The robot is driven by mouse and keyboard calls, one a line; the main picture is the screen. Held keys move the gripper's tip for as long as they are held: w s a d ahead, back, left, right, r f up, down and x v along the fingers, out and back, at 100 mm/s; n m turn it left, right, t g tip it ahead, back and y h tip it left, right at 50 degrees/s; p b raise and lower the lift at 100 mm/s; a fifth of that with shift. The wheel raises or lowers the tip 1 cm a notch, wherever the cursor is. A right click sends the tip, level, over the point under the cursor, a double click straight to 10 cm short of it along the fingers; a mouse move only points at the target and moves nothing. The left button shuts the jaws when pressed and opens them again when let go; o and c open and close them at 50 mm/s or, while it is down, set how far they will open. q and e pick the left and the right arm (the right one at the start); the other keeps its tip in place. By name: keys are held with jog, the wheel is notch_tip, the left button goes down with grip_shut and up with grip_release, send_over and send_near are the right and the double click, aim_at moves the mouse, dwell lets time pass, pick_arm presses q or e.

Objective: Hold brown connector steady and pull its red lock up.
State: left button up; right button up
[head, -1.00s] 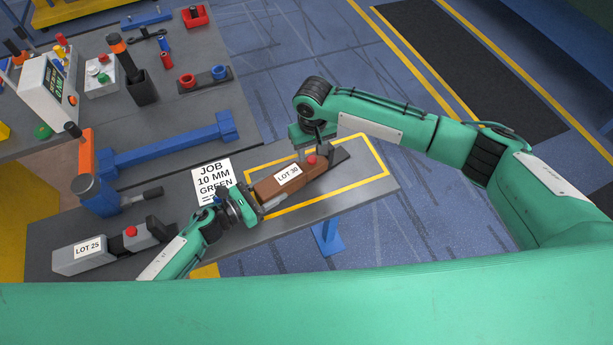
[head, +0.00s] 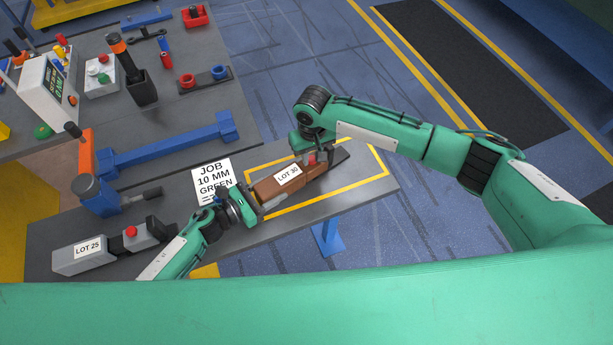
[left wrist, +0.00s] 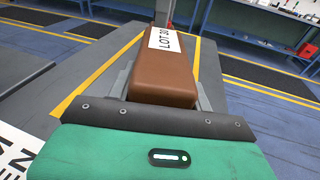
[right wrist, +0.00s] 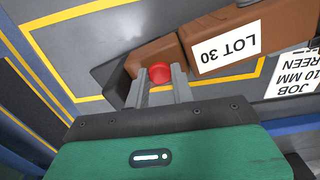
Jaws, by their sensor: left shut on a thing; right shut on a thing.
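The brown connector (head: 266,189) with a "LOT 30" label lies in the yellow-outlined area of the front bench; it also shows in the left wrist view (left wrist: 162,84) and the right wrist view (right wrist: 205,41). My left gripper (head: 257,205) is shut on the connector's near left end, its fingers on both sides in the left wrist view (left wrist: 162,92). The red lock (right wrist: 159,71) sits on the connector's narrower part. My right gripper (right wrist: 161,76) is shut on the red lock, one finger at each side. In the head view its fingers (head: 318,157) partly hide the lock.
A grey connector (head: 90,254) labelled "LOT 25", with its own red lock (head: 130,231), lies at the bench's left. A "JOB 10 MM GREEN" card (head: 212,178) lies behind my left gripper. An orange and blue clamp tool (head: 92,185) stands at left.

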pick_arm(q)
jog(key=shift+s+a+f, duration=0.1)
jog(key=shift+s+f, duration=0.05)
jog(key=shift+f, duration=0.35)
pick_arm(e)
jog(key=shift+r, duration=0.45)
jog(key=o, duration=0.9)
jog(key=shift+r, duration=3.5)
pick_arm(q)
jog(key=o, duration=1.2)
jog(key=shift+o, duration=0.6)
jog(key=shift+w+r, duration=0.2)
pick_arm(e)
jog(key=shift+w, duration=0.1)
